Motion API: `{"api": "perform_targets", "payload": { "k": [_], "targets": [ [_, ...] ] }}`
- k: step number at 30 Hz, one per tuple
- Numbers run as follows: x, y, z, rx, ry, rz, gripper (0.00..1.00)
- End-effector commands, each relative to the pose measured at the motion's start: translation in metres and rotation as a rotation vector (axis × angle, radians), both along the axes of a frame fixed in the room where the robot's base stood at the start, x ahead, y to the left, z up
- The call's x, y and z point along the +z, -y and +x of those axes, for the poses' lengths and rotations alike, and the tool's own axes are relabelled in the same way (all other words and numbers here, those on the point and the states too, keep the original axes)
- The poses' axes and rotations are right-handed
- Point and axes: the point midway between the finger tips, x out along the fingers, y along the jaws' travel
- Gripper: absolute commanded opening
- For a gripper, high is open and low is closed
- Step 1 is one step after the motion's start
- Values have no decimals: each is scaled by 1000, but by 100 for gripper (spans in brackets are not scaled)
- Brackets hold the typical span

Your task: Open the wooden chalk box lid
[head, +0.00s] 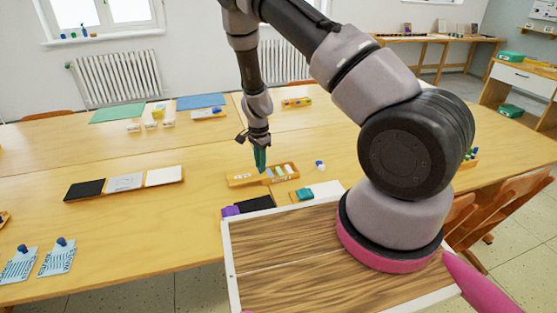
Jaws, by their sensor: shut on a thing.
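The wooden chalk box (240,181) is a long, low orange-brown tray-like box on the near middle of the table. Pale and bluish pieces show in compartments in its right part, while its left part looks like plain wood. My gripper (261,165) points down with its teal tips at the middle of the box. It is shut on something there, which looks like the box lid. The tips hide the grip, and the lid's outline is too small to make out clearly.
A tray with black, grey and white panels (125,182) lies to the left. A small white-and-blue item (320,165) stands right of the box. A purple block (231,211) and a teal block (304,194) lie nearer me. The table between the box and panels is clear.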

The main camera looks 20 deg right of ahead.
Motion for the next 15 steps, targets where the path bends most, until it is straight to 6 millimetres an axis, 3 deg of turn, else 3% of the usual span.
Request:
{"api": "perform_targets", "payload": {
  "k": [4,14,15],
  "targets": [
    [0,-18,-2,2,0,0,0],
    [0,-20,-2,-1,-1,0,0],
    [0,-20,-2,-1,-1,0,37]
  ]
}}
